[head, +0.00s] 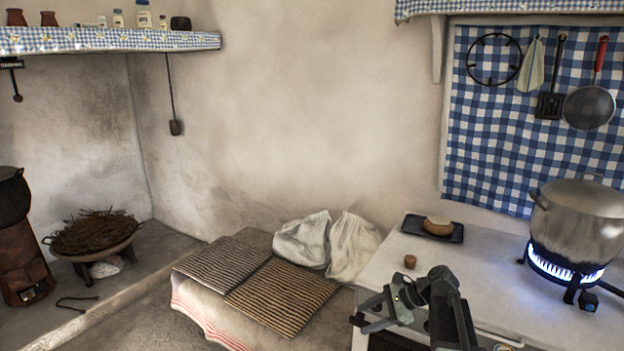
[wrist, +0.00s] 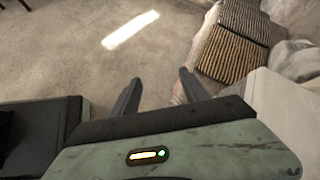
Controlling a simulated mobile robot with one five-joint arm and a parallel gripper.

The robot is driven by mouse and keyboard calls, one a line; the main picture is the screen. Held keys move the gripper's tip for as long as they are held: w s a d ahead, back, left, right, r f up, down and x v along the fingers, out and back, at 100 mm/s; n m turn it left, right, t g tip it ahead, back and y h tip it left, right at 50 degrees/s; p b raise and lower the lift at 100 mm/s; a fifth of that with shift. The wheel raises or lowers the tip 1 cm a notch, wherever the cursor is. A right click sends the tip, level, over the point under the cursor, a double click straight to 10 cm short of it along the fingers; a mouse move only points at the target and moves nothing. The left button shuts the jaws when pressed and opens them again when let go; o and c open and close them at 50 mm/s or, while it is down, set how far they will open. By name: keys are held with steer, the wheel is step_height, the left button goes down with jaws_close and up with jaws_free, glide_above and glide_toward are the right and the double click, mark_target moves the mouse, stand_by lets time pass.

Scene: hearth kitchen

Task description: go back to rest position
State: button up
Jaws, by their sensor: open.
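My gripper (head: 374,310) shows at the bottom right of the head view, over the near left end of the white counter (head: 478,270). In the wrist view its two fingers (wrist: 158,95) are spread apart with nothing between them. Beyond the fingers that view shows bare floor. The arm behind the gripper is folded low near the counter's front edge. Its lower part is cut off by the bottom of the head view.
On the counter are a small brown cup (head: 410,261), a dark tray (head: 432,233) with a round tan item (head: 437,226), and a steel pot (head: 580,222) over a lit blue flame (head: 562,268). Striped mats (head: 282,297) and white sacks (head: 328,245) lie left of the counter.

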steer(key=s+a+f+n+g+h+b, duration=0.1)
steer(key=s+a+f+n+h+b, duration=0.15)
steer(key=s+a+f+n, duration=0.3)
steer(key=s+a+f+n+g+h+b, duration=0.2)
steer(key=s+a+f+n+h, duration=0.15)
steer(key=s+f, duration=0.35)
steer(key=s+d+n+h+p, duration=0.1)
steer(key=d+n+h, duration=0.3)
steer(key=d+n, duration=0.45)
step_height(320, 180, up, 14)
steer(key=m+p, duration=0.1)
steer(key=p, duration=1.3)
steer(key=shift+d+t, duration=0.2)
steer(key=shift+t, duration=0.1)
